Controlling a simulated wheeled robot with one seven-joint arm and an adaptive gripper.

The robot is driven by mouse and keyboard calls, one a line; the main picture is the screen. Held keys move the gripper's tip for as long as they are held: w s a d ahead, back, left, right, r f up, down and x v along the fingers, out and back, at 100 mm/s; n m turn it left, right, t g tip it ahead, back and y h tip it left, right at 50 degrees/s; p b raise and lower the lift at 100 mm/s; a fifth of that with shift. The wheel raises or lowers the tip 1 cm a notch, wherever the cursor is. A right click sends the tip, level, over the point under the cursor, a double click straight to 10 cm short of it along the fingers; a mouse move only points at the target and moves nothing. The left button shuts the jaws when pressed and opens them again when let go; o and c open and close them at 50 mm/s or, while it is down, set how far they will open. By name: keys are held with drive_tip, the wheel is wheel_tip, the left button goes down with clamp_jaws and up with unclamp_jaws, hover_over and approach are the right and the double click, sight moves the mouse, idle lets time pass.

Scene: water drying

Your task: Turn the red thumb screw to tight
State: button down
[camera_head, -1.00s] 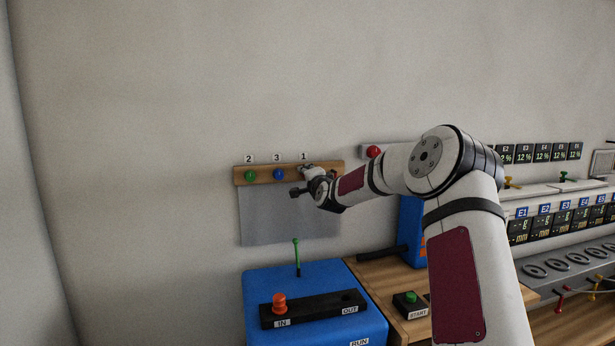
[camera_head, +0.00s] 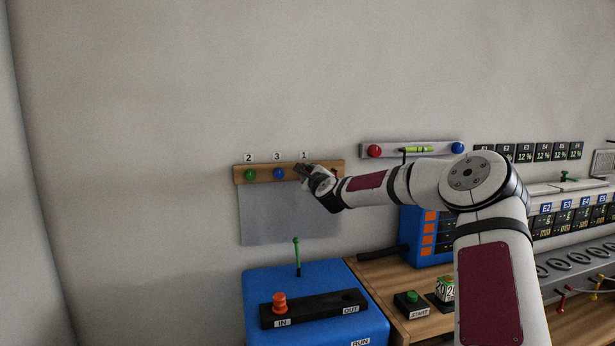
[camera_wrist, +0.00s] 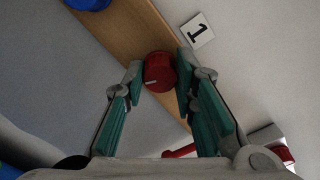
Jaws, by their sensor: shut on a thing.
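The red thumb screw (camera_wrist: 160,72) is a round red knob with a white mark on its face, set on the wooden strip (camera_wrist: 128,35) beside the label 1. In the wrist view it sits between the fingertips of my gripper (camera_wrist: 160,70), which is shut on it. The white mark lies toward the lower left of the knob there. In the head view my gripper (camera_head: 301,170) is at the strip below label 1 (camera_head: 304,156) and hides the red screw.
A green knob (camera_head: 250,175) and a blue knob (camera_head: 279,173) sit left on the strip, under labels 2 and 3. A grey sheet (camera_head: 275,215) hangs below. A blue machine (camera_head: 350,325) with a green lever (camera_head: 297,256) stands beneath. A second rail (camera_head: 365,155) is to the right.

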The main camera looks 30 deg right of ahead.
drive_tip(key=m+b, duration=0.4)
drive_tip(key=m, duration=0.9)
drive_tip(key=shift+f+b, duration=0.1)
drive_tip(key=shift+b, duration=0.25)
idle(0.3)
drive_tip(key=c, duration=1.3)
unclamp_jaws()
